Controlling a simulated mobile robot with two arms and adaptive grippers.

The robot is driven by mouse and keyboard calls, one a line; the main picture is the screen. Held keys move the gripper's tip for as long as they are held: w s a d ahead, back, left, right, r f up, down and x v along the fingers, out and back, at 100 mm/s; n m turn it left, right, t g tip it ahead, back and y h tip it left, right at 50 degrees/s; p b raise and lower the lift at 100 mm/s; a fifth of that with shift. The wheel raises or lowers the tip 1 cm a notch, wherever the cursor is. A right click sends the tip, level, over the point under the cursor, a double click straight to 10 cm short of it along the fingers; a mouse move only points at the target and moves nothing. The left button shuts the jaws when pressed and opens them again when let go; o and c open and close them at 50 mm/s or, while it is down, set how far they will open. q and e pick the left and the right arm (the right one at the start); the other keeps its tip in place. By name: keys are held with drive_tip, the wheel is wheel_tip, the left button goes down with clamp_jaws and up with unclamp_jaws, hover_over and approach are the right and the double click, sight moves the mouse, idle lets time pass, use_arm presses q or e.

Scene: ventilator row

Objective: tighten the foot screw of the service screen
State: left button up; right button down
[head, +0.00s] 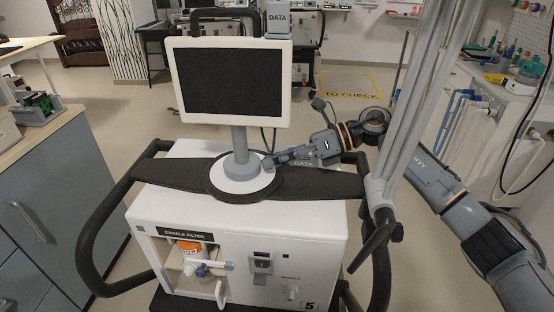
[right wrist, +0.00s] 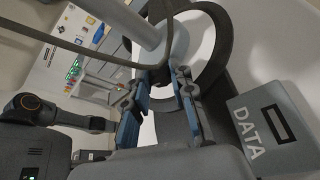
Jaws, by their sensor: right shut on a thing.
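The service screen (head: 229,82), a dark panel in a white frame, stands upright on a grey post (head: 239,139) with a round foot (head: 236,184) on top of the white ventilator. My right gripper (head: 269,164) reaches in from the right, its fingertips at the right side of the foot, low beside the post. In the right wrist view its fingers (right wrist: 160,80) close in at the foot. It is shut on the foot screw, which the fingertips mostly hide. My left gripper is in neither view.
The ventilator (head: 320,222) has black side handles (head: 98,240) and an open bay (head: 186,262) under an "EXHALE FILTER" label. A grey pole stands close at its right, beside my right arm. A DATA box (right wrist: 268,125) is near the gripper. Floor marked "TO CHECK" (head: 349,94) is clear behind.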

idle(0.4)
drive_tip(key=c, duration=1.1)
unclamp_jaws()
drive_tip(key=shift+a, duration=0.15)
